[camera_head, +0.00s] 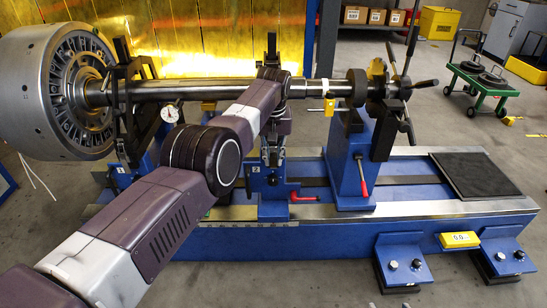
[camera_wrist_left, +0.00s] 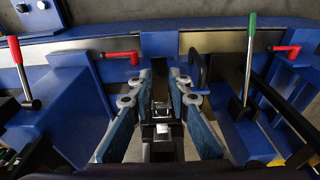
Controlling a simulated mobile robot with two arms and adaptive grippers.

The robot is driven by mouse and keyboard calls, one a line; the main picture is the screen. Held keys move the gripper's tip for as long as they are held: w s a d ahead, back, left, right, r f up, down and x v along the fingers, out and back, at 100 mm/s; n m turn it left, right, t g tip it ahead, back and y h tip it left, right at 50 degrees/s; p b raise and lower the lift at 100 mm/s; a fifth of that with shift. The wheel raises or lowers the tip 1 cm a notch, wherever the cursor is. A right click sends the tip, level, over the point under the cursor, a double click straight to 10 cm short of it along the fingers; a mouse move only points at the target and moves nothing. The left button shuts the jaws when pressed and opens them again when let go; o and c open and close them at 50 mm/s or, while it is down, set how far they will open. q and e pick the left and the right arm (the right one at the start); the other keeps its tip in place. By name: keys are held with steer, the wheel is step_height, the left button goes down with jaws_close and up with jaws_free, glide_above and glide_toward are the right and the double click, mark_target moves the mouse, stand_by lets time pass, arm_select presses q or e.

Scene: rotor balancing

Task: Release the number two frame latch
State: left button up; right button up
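The number two frame is the blue stand with a white "2" label (camera_head: 272,181) at the middle of the machine bed. A red latch handle (camera_head: 301,198) sticks out to the right at its foot. A matching red handle (camera_wrist_left: 120,57) shows at upper left in the left wrist view. My left gripper (camera_head: 272,160) points down over the frame's top, below the shaft. In the left wrist view its two fingers (camera_wrist_left: 161,82) stand apart, with small metal parts between them; contact is unclear. The red handle lies outside the fingers. My right gripper is not in view.
A long steel shaft (camera_head: 220,88) with a large rotor (camera_head: 28,90) runs above the bed. The tailstock (camera_head: 350,150) carries a red lever (camera_head: 362,176). A green-topped lever (camera_wrist_left: 250,35) and another red handle (camera_wrist_left: 286,49) stand right in the wrist view.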

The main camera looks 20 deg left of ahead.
mark_target(273, 165)
arm_select(q)
steer(key=o, duration=0.3)
step_height(273, 165, up, 12)
steer(key=s, duration=0.1)
steer(key=shift+s+d, duration=0.25)
steer(key=shift+s, duration=0.15)
steer(key=shift+f, duration=0.1)
stand_by(0.3)
